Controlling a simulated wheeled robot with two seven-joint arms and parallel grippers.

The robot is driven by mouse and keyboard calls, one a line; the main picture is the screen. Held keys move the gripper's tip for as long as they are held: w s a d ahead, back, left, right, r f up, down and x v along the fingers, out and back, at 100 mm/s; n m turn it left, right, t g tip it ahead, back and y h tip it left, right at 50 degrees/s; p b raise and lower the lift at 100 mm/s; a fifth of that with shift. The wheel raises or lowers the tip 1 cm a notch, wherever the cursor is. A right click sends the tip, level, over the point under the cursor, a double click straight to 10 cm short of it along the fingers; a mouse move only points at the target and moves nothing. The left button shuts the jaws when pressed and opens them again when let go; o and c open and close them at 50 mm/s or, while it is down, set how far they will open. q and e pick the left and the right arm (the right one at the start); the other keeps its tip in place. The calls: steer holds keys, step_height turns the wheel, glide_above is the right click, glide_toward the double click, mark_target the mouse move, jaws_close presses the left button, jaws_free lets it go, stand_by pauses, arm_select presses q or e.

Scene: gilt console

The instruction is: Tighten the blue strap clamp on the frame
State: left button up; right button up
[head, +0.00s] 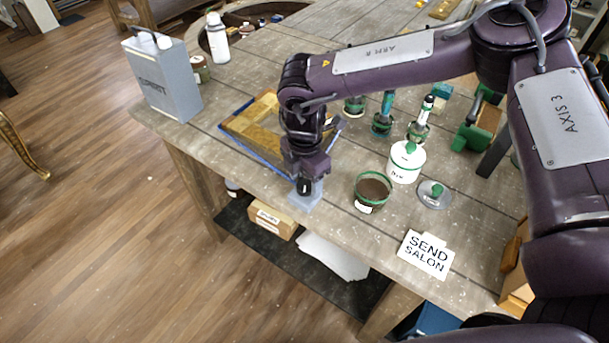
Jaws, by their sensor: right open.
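A gilded wooden frame (250,124) lies flat on the workbench with a blue strap (252,151) along its outer edges. My right arm reaches across the bench from the right, and its gripper (305,188) points down by the near corner of the frame. The gripper is open. A pale blue-grey block (309,202) shows right under the fingers at the bench's front edge. I cannot tell whether it is the strap's clamp, or whether the fingers touch it. My wrist hides the frame's right part. My left gripper is out of view.
A grey can (163,80) and a white bottle (217,40) stand left on the workbench (300,84). Right of the gripper are a dark-filled pot (373,190), a white jar (406,162), a lid (434,194) and a "SEND SALON" card (426,254). Brushes stand behind.

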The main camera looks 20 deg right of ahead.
steer(key=shift+f, duration=0.15)
steer(key=shift+s, duration=0.25)
steer(key=shift+c, duration=0.5)
steer(key=shift+w, duration=0.1)
steer(key=c, duration=0.9)
steer(key=m+p, duration=0.1)
steer(key=m, duration=0.4)
steer(key=shift+w+m+p, duration=0.1)
steer(key=shift+m+p, duration=0.65)
steer(key=shift+m, duration=1.25)
steer(key=shift+r, duration=0.2)
